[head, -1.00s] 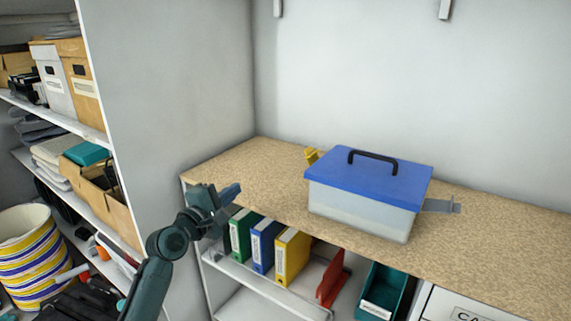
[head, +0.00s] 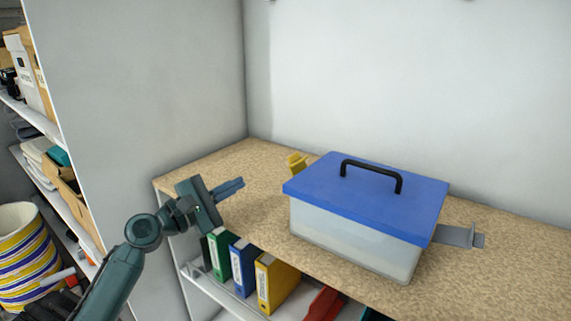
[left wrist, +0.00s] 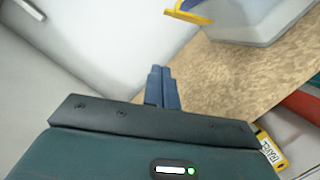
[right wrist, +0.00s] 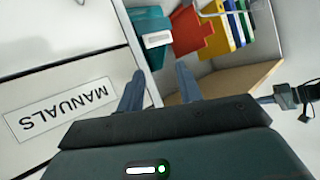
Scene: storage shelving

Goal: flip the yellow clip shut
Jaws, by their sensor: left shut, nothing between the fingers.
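A clear box with a blue lid (head: 368,197) and black handle stands on the speckled shelf top. The yellow clip (head: 297,163) sticks out from the box's left end, swung away from the wall. It also shows at the top of the left wrist view (left wrist: 188,13). A grey clip (head: 458,237) sticks out from the right end. My left gripper (head: 242,183) is shut and empty, left of the yellow clip and apart from it, over the shelf's left part. My right gripper (right wrist: 158,80) is open and empty in the right wrist view, low near a drawer labelled MANUALS.
The speckled shelf top (head: 215,165) is clear left of the box. A grey side panel (head: 150,90) and back wall bound it. Green, blue and yellow binders (head: 275,283) stand on the shelf below. A striped basket (head: 25,250) is far left.

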